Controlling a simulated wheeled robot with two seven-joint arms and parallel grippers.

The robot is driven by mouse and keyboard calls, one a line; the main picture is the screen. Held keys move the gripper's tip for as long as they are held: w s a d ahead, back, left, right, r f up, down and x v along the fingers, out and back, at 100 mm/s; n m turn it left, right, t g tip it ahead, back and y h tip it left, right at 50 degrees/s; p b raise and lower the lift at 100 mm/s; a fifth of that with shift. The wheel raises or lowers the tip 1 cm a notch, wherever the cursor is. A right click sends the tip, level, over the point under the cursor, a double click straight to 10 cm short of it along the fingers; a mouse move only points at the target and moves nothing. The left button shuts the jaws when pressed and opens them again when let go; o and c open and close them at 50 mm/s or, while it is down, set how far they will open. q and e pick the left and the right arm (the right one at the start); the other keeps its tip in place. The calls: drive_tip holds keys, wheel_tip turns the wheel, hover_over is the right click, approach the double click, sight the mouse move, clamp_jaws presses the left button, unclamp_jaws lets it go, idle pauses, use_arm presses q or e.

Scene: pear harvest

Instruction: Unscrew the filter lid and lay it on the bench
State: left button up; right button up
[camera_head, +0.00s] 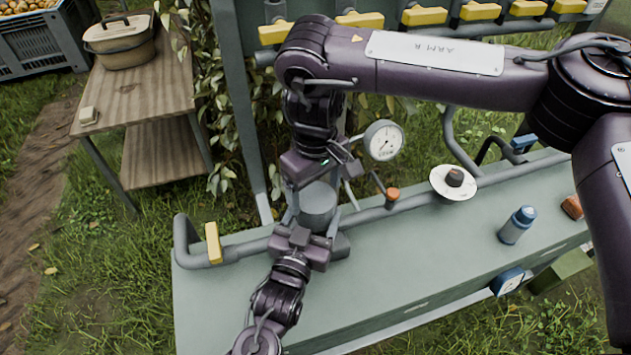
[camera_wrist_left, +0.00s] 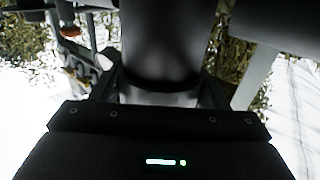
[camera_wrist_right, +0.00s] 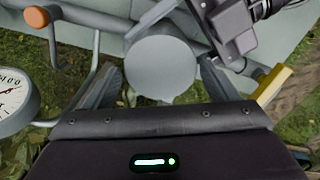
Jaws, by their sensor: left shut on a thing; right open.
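The filter (camera_head: 318,215) is a grey upright cylinder on the pipe along the bench (camera_head: 400,265). Its round grey lid (camera_wrist_right: 160,70) is on top, seen from above in the right wrist view; I cannot tell whether it is loosened. My left gripper (camera_head: 308,232) is shut on the filter body from the front; the body shows dark between its fingers in the left wrist view (camera_wrist_left: 160,50). My right gripper (camera_head: 312,178) is just above the filter, pointing down. Its fingers are open on both sides of the lid, with small gaps.
A pressure gauge (camera_head: 384,140) stands close behind the filter. A yellow handle (camera_head: 213,243) is at the left. The bench's front middle is clear.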

drive_tip(key=shift+f, duration=2.75)
drive_tip(key=shift+c, duration=0.4)
drive_tip(key=c, duration=0.7)
drive_tip(key=n, duration=0.4)
drive_tip(key=shift+w+d, duration=0.1)
drive_tip(key=o, duration=1.1)
drive_tip(key=shift+c, duration=0.2)
